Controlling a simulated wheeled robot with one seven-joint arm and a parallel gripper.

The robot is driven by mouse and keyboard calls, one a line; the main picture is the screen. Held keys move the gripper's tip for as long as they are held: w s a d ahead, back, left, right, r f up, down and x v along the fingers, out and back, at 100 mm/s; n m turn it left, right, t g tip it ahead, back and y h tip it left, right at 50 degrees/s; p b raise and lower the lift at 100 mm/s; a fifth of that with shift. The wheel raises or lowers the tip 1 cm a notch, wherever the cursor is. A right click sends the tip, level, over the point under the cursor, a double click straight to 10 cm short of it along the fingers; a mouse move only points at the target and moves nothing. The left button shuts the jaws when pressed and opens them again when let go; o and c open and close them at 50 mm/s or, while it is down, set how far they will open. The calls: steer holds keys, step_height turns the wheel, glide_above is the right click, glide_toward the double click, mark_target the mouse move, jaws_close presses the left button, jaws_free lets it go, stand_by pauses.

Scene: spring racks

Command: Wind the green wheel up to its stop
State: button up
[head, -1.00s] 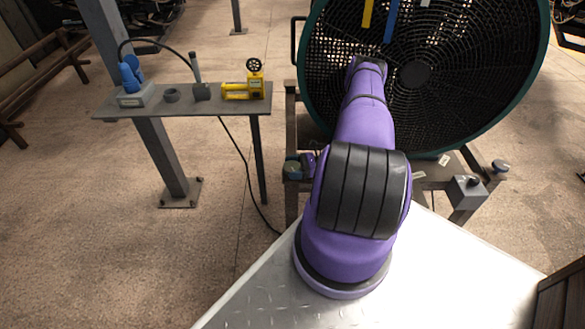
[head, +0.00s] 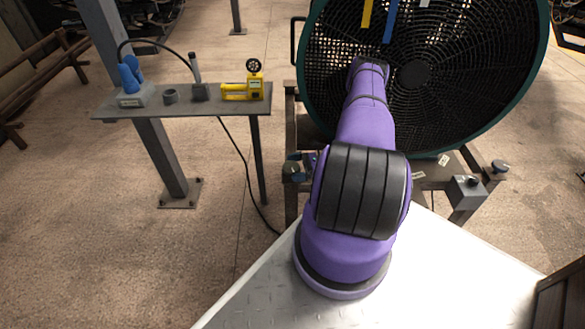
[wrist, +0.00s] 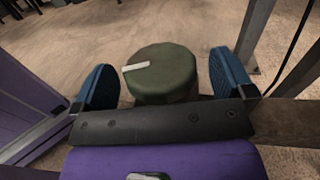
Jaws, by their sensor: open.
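The green wheel (wrist: 165,82) is a dull green round knob with a white mark on its top. In the wrist view it sits between the two blue fingers of my gripper (wrist: 164,80). The white mark lies at the upper left of the wheel's top. In the head view my gripper (head: 300,167) is small and partly hidden behind my purple arm, at the left side of the fan stand.
A large round fan (head: 450,75) with a dark grille stands just beyond my arm. A grey box (head: 466,190) is on the stand's right side. A side table (head: 140,110) at the left holds a blue item, a cable and a yellow tool (head: 240,92).

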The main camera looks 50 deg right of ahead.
steer(key=v, duration=0.6)
steer(key=shift+s+d, duration=0.15)
stand_by(0.4)
